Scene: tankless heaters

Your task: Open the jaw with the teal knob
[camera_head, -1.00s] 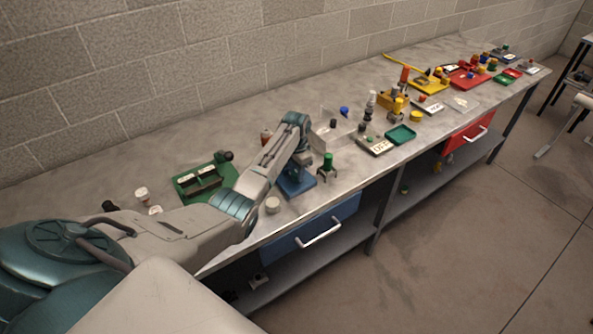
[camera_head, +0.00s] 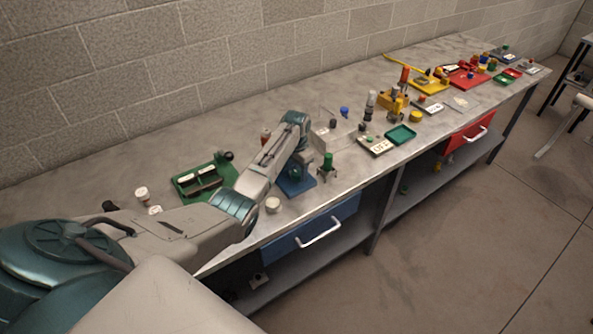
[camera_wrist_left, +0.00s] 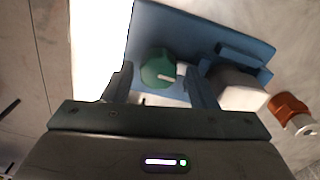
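The teal knob (camera_wrist_left: 158,68) sits on a blue fixture plate (camera_wrist_left: 215,30). In the left wrist view it lies between the two fingers of my left gripper (camera_wrist_left: 160,88), which are apart, with a gap showing on each side of the knob. A grey-white block (camera_wrist_left: 236,90) stands beside the right finger, against a blue upright; I cannot tell if it is the jaw. In the head view the knob (camera_head: 295,171) and blue plate (camera_head: 298,187) show below my left wrist, which hides part of the fixture. My right gripper is not in view.
A green-capped part (camera_head: 327,165) stands close right of the blue fixture. A white round piece (camera_head: 273,205) lies near the front edge. A brown-red cylinder (camera_wrist_left: 291,112) stands near the fixture. The bench behind is mostly clear.

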